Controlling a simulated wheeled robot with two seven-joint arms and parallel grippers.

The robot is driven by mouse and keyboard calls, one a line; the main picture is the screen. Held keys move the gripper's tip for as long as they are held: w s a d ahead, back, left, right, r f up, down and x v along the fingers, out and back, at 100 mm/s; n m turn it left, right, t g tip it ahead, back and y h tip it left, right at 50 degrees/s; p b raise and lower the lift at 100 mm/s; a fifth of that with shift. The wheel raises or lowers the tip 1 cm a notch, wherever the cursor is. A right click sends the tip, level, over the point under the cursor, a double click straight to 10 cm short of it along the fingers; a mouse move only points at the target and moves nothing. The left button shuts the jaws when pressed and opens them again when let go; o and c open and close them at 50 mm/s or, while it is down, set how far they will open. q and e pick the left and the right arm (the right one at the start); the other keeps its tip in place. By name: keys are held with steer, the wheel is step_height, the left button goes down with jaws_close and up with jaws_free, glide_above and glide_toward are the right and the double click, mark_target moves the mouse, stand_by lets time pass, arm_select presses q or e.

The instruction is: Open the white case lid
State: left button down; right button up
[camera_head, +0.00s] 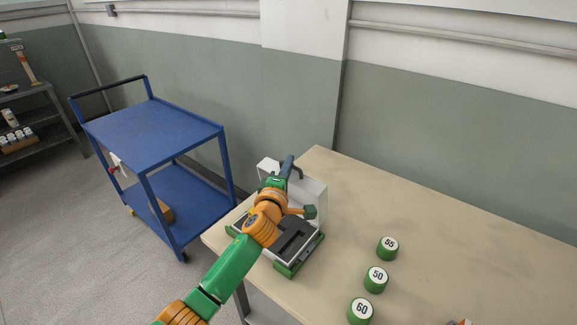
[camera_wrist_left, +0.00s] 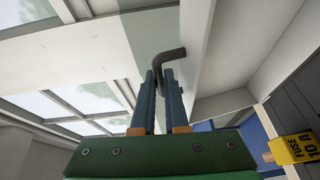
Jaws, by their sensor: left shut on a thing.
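The white case stands near the table's left corner. Its white lid (camera_head: 314,193) is raised and stands roughly upright at the back of the dark, green-cornered base (camera_head: 291,240). My left gripper (camera_head: 288,164) reaches over the case to the lid's top. In the left wrist view, its dark blue fingers (camera_wrist_left: 160,82) are shut on the dark bent handle (camera_wrist_left: 171,56), beside the white lid panel (camera_wrist_left: 197,48). My arm covers part of the case. My right gripper is not in view.
Green cylinders marked 55 (camera_head: 388,248), 50 (camera_head: 376,279) and 60 (camera_head: 360,311) stand on the beige table (camera_head: 440,235). A blue cart (camera_head: 152,135) stands left of the table. A yellow fuse piece (camera_wrist_left: 300,148) shows in the left wrist view. The table's right is largely clear.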

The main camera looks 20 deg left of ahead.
arm_select(q)
steer(key=shift+f+b, duration=0.15)
steer(key=shift+b, duration=0.2)
steer(key=s+t+b, duration=0.1)
steer(key=b, duration=0.1)
steer(key=s+a+b, duration=0.1)
steer(key=b, duration=0.1)
steer(key=shift+s+n+t, duration=0.25)
steer(key=shift+n+t, duration=0.15)
steer(key=c, duration=1.2)
jaws_free()
steer(key=s+b, duration=0.1)
steer(key=s, duration=0.6)
steer(key=shift+d+f, duration=0.2)
steer(key=shift+f, duration=0.15)
